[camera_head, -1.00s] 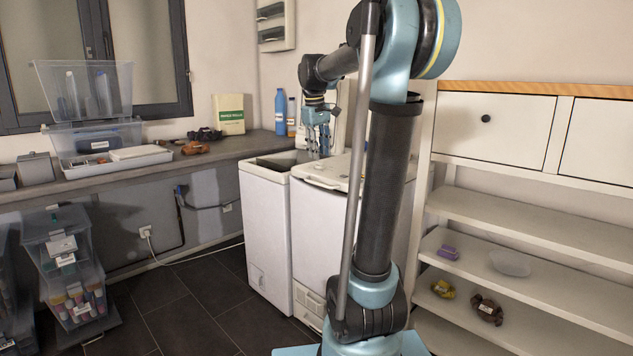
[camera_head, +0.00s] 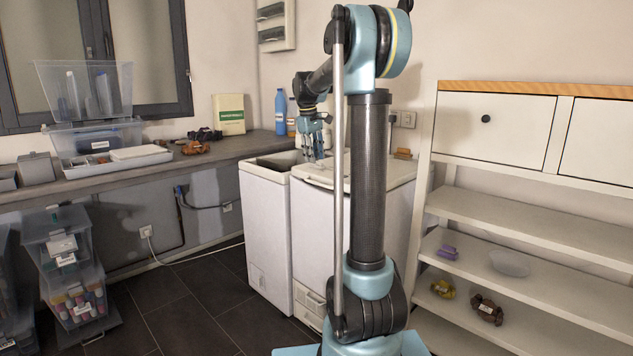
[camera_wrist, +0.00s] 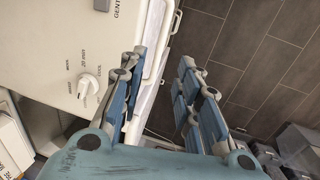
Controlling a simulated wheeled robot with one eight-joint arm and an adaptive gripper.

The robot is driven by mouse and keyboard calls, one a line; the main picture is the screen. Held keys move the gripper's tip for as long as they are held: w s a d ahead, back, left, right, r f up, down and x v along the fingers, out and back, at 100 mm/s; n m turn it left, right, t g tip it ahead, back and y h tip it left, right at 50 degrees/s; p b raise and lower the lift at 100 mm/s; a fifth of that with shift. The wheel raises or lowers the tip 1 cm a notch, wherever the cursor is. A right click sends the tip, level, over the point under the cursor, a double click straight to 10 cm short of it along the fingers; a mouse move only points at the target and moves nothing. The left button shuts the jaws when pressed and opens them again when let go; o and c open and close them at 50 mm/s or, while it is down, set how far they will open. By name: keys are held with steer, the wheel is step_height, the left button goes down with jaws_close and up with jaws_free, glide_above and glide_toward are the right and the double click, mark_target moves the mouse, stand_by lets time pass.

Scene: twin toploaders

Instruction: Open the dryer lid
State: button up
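Two white top-loading machines stand side by side. The left one (camera_head: 262,220) shows a dark area on top. The right one (camera_head: 312,235) has a pale, flat top that looks closed. I cannot read in the head view which is the dryer. My gripper (camera_head: 313,155) points down over the front left part of the right machine's top. In the wrist view my gripper (camera_wrist: 162,62) is open, its blue fingers apart with nothing held. A white machine top with a dial (camera_wrist: 88,84) and a minutes label lies left of the fingers, its edge close to the left finger.
A counter (camera_head: 225,148) with boxes and bottles runs along the back left wall. A white shelf unit (camera_head: 520,222) stands on the right. Clear drawers (camera_head: 68,265) stand at the left. Dark tiled floor (camera_head: 195,310) in front of the machines is free.

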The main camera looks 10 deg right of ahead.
mark_target(317, 183)
steer(key=f, duration=0.3)
steer(key=d+f, duration=0.1)
steer(key=f, duration=0.2)
steer(key=w+f, duration=0.1)
steer(key=f, duration=0.3)
steer(key=shift+d+f, duration=0.1)
steer(key=shift+d, duration=0.15)
jaws_close()
